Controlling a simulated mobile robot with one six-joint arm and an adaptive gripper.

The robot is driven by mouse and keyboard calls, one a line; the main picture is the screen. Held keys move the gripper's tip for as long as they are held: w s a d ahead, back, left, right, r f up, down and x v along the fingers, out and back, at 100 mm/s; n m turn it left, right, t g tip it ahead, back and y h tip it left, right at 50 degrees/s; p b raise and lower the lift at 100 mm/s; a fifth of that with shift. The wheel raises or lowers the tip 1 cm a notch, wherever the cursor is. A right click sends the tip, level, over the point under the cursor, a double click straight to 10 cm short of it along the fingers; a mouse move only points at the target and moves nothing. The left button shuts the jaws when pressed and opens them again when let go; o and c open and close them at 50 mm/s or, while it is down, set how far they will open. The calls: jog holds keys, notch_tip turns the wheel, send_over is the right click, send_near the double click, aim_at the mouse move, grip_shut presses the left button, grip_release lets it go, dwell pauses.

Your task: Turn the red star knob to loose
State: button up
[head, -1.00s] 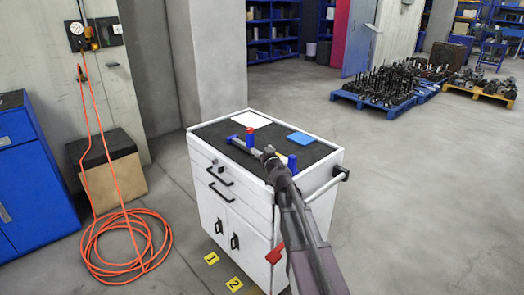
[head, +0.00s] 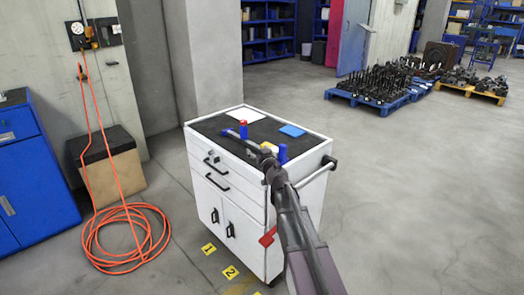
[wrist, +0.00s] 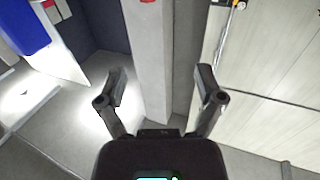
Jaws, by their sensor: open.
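A small red-topped part (head: 243,122) stands on a blue body (head: 243,132) on the cart's black top in the head view. It may be the red star knob; its shape is too small to make out. A second blue post (head: 282,153) stands to the right, beside my arm. A thin grey-blue bar (head: 234,137) lies left of my arm's end. My gripper (head: 262,153) appears over the cart's near part, partly merged with the dark top. In the wrist view my gripper (wrist: 162,88) is open with nothing between its fingers, facing a pillar and wall.
The white cart (head: 205,175) has a white sheet (head: 246,115) and a blue pad (head: 291,130) on top. A red piece (head: 268,237) shows low, beside my arm. An orange hose (head: 125,240) lies coiled at left. The floor at right is clear up to the loaded pallets (head: 370,96).

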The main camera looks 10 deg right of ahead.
jog(key=s+d+f+m+g+h, duration=0.3)
jog(key=s+d+f+g+h, duration=0.15)
jog(key=s, duration=0.25)
jog(key=s+d+f+m+g+h, duration=0.3)
jog(key=s+d+f+m+h, duration=0.1)
jog(key=s+f+h, duration=0.15)
jog(key=s+a+f+n+g+y, duration=0.1)
jog(key=s+a+f+g+y, duration=0.1)
jog(key=s, duration=0.5)
jog(key=s+a+f+n+g+y, duration=0.2)
jog(key=s+a+f+g, duration=0.1)
jog(key=s+a+g, duration=0.2)
jog(key=s+a+f+n+g+y, duration=0.2)
jog(key=s+a+f+g+y, duration=0.1)
jog(key=s, duration=0.7)
jog(key=shift+a+f, duration=0.35)
